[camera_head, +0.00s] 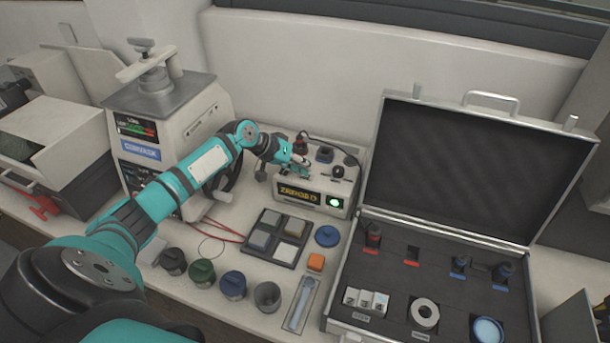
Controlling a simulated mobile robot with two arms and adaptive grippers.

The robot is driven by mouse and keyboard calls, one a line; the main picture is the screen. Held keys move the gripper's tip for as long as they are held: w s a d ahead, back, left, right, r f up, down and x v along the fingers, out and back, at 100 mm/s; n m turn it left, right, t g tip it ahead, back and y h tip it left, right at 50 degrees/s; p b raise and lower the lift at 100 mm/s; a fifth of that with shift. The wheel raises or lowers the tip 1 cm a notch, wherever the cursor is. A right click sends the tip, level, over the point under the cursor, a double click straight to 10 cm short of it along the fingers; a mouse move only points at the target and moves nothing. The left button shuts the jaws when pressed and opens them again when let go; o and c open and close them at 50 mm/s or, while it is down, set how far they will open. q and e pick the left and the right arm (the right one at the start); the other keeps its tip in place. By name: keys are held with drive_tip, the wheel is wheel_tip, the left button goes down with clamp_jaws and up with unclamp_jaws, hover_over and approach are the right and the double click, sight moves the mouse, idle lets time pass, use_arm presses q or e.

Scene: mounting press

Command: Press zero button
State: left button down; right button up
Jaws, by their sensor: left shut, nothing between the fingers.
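A small beige instrument box (316,197) with a yellow-lettered dark label and a lit green button (335,203) on its front stands at the back middle of the bench. My left arm reaches in from the left, and my left gripper (303,172) is shut and empty at the top left of this box. It is over or touching the box's upper edge; I cannot tell which. The fingertips are small here and partly merge with the box. Which control is the zero button is not clear to me. My right gripper is not in view.
A mounting press (170,130) with a screen stands left of the box. An open case (460,225) with fitted parts lies at right.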

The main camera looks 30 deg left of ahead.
use_arm(q)
drive_tip(key=shift+r+p, duration=0.75)
drive_tip(key=shift+r, duration=0.1)
wheel_tip(320, 180, up, 5)
drive_tip(key=p, duration=0.4)
drive_tip(key=shift+p, duration=0.3)
idle(0.5)
